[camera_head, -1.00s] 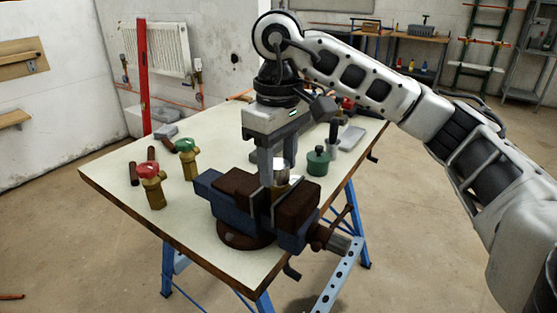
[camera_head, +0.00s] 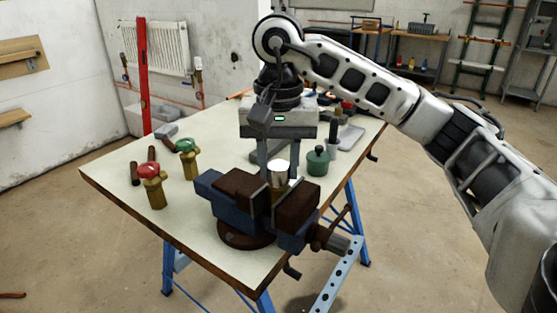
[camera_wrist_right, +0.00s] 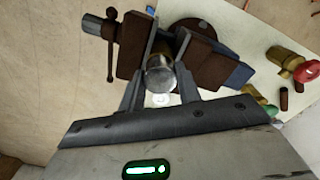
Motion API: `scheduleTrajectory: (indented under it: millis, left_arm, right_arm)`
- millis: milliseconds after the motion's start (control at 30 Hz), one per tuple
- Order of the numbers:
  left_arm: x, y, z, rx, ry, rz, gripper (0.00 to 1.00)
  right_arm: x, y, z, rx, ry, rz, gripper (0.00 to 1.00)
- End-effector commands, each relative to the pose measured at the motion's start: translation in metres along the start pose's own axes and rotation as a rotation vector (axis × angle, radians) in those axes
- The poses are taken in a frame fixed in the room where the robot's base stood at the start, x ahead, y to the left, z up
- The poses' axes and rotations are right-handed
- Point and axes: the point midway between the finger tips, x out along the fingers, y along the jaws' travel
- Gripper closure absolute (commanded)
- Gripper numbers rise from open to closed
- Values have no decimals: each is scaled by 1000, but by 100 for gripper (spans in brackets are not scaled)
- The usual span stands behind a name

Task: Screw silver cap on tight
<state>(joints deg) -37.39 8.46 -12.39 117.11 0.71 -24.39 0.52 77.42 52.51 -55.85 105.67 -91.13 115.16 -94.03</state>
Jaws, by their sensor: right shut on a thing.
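The silver cap (camera_head: 280,169) sits on top of a brass-coloured body held upright between the jaws of the blue and brown vise (camera_head: 234,202). In the right wrist view the cap (camera_wrist_right: 160,78) shows from above between the fingers. My right gripper (camera_head: 279,172) points down over the vise, one finger on each side of the cap, shut on it. It also shows in the right wrist view (camera_wrist_right: 160,90). Most of the body below the cap is hidden by the vise jaws. How tight the cap sits cannot be seen. My left gripper is not in view.
On the table (camera_head: 200,228), a red-handled valve (camera_head: 152,185) and a green-handled valve (camera_head: 187,158) stand left of the vise. A green container (camera_head: 317,161) stands right of the gripper. The vise handle (camera_head: 343,222) sticks out at the right.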

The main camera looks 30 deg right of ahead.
Motion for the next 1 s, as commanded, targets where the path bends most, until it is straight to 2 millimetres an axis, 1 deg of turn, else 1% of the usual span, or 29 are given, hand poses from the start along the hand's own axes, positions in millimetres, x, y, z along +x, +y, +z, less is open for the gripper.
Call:
scheduleTrajectory:
  millis: [33, 800, 900, 1000]
  left_arm:
    - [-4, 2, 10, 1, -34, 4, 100]
    - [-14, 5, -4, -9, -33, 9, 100]
    - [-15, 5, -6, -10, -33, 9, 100]
    - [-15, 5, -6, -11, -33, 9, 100]
  right_arm:
    - [-1, 0, 0, 85, -1, 1, 96]
    - [0, 0, 0, 1478, 0, 1, 96]
    - [0, 0, 0, 1628, 1, 1, 96]
    - [0, 0, 0, 1716, 1, 1, 96]
